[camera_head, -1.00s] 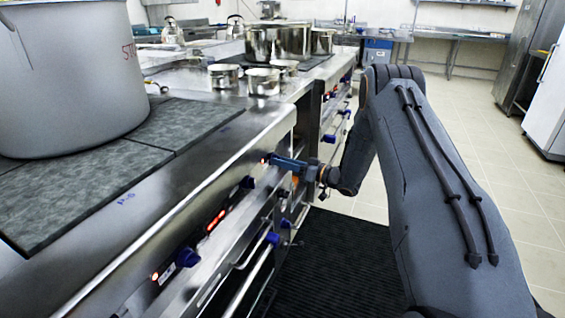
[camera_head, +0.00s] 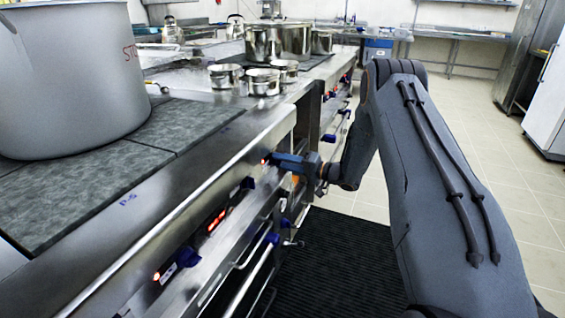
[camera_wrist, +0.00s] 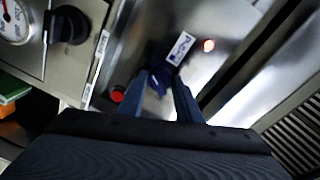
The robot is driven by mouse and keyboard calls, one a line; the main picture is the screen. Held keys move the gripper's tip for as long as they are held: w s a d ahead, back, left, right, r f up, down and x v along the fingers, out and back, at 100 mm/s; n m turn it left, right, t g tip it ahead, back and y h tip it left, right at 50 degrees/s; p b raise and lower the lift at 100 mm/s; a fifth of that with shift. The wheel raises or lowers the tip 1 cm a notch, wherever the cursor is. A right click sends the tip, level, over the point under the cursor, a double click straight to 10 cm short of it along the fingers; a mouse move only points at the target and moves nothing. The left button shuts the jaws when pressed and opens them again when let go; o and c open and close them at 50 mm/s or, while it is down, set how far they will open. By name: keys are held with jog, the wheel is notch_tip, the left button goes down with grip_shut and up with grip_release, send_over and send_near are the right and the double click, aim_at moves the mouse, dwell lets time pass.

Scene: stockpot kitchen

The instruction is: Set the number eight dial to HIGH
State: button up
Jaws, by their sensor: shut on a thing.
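My gripper (camera_head: 278,160) reaches the front panel of the steel range in the head view. In the wrist view my gripper (camera_wrist: 168,95) has its two fingers on either side of a dark blue dial (camera_wrist: 157,78) and is shut on it. A small white label with blue print (camera_wrist: 180,48) sits beside the dial, and a lit red lamp (camera_wrist: 208,45) shines near the label. The print is too blurred to read, so I cannot tell the dial's number or setting. In the head view the fingers hide this dial.
Other blue dials (camera_head: 187,257) line the range front, with rails below. A big grey pot (camera_head: 62,80) stands on the left hotplates. Small steel pots (camera_head: 263,82) stand farther back. In the wrist view a gauge (camera_wrist: 14,22) and a black knob (camera_wrist: 68,25) are at upper left. Floor is clear at right.

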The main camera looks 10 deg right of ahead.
jog(key=shift+m, duration=0.6)
jog(key=o, duration=1)
jog(key=shift+o, duration=0.2)
jog(key=v, duration=0.7)
jog(key=shift+s+d, duration=0.25)
jog(key=shift+d, duration=0.05)
